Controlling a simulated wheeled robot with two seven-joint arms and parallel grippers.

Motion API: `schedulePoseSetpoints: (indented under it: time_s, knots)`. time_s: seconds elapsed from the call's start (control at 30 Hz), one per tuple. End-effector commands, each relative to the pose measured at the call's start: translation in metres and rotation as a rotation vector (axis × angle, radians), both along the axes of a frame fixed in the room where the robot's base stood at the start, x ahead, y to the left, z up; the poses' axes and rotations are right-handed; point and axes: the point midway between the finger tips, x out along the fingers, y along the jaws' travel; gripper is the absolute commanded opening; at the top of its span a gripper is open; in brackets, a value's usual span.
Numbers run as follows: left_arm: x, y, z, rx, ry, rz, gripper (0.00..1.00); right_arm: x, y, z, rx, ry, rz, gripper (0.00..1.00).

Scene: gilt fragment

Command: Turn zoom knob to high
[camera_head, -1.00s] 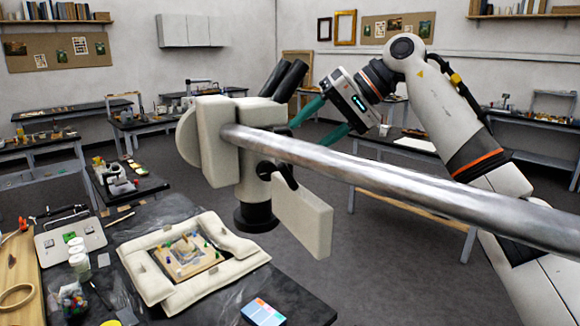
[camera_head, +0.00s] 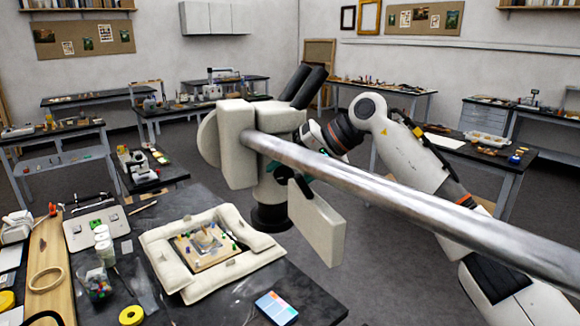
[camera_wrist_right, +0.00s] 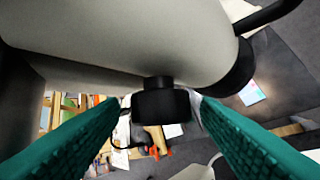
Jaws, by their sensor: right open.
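The microscope head (camera_head: 240,150) hangs on a thick metal boom (camera_head: 400,200). In the right wrist view its pale body (camera_wrist_right: 130,35) fills the top, and a black knob (camera_wrist_right: 160,106) sticks out below it. My right gripper (camera_wrist_right: 158,108) is open, with one teal finger on each side of this knob. I see a gap at the left finger; at the right finger I cannot tell whether it touches. In the head view my right gripper (camera_head: 286,172) is mostly hidden behind the boom and the microscope body. Any zoom marking is not readable. My left gripper is not in view.
Below the microscope, a padded frame (camera_head: 160,259) surrounds a small fragment (camera_head: 207,240) on the dark table (camera_head: 225,305). A phone-like card (camera_head: 276,308) lies near the front. Jars (camera_head: 103,245) and tools stand at left. The boom crosses in front of my right arm.

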Motion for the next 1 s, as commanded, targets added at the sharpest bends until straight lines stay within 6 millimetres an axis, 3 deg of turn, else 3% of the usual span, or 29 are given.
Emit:
schedulePoseSetpoints:
  time_s: [0.27, 0.53, 0.77, 1.0]
  knots:
    - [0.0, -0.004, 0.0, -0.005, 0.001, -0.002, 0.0, 0.0, 0.001, -0.001, 0.0, 0.0, 0.0, 0.57]
    - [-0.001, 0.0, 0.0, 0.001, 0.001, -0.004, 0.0, 0.0, 0.001, -0.001, 0.0, 0.0, 0.0, 0.13]
    - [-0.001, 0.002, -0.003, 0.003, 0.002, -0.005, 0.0, 0.0, 0.0, -0.003, 0.016, 0.008, -0.001, 0.13]
    - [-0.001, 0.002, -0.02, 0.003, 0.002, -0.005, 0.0, 0.001, -0.001, -0.007, 0.12, 0.047, -0.003, 0.13]
